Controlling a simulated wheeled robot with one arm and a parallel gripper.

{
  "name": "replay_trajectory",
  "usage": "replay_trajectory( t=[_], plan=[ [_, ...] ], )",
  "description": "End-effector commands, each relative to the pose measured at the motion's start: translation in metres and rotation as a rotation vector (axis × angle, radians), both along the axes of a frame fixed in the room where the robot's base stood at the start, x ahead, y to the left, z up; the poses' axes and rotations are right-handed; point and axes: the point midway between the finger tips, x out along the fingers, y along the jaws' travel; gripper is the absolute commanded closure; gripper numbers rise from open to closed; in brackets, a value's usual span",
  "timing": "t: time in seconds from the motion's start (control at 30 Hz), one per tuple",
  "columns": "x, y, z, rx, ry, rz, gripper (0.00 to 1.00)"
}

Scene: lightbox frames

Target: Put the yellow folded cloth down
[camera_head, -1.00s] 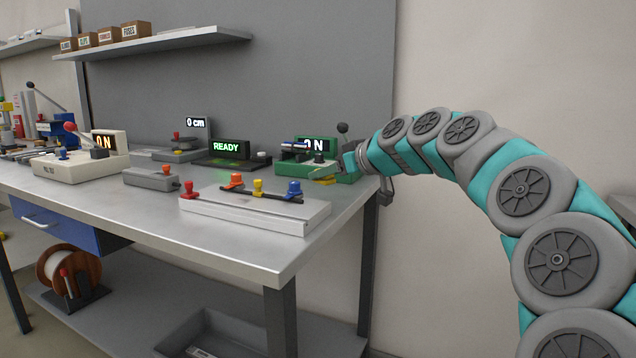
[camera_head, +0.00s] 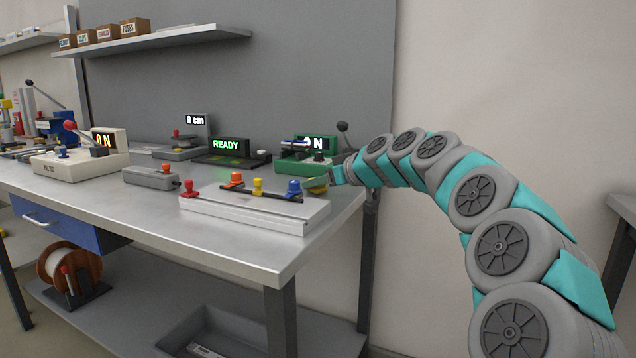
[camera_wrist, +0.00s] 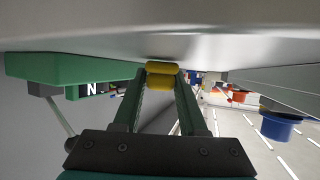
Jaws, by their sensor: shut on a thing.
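The yellow folded cloth (camera_wrist: 162,69) shows in the wrist view as a small rounded yellow bundle between the tips of my gripper (camera_wrist: 163,76), which is shut on it. I cannot tell whether cloth and bench touch.
The green device (camera_head: 296,168) with a lit display stands close behind the cloth. A pale slider box (camera_head: 255,211) with red, orange, yellow and blue knobs is in front. A grey box (camera_head: 150,179) sits further left. Bare bench lies along the front.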

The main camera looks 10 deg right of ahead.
Motion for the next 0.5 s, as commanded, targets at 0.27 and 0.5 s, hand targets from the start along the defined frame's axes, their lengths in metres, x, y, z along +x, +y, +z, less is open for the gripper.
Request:
replay_trajectory(
  t=[0.27,0.5],
  plan=[
    [-0.0002,0.0001,-0.0023,-0.001,0.0,0.0,1.0],
    [-0.0004,0.0001,-0.0035,0.001,-0.001,0.0,0.44]
  ],
)
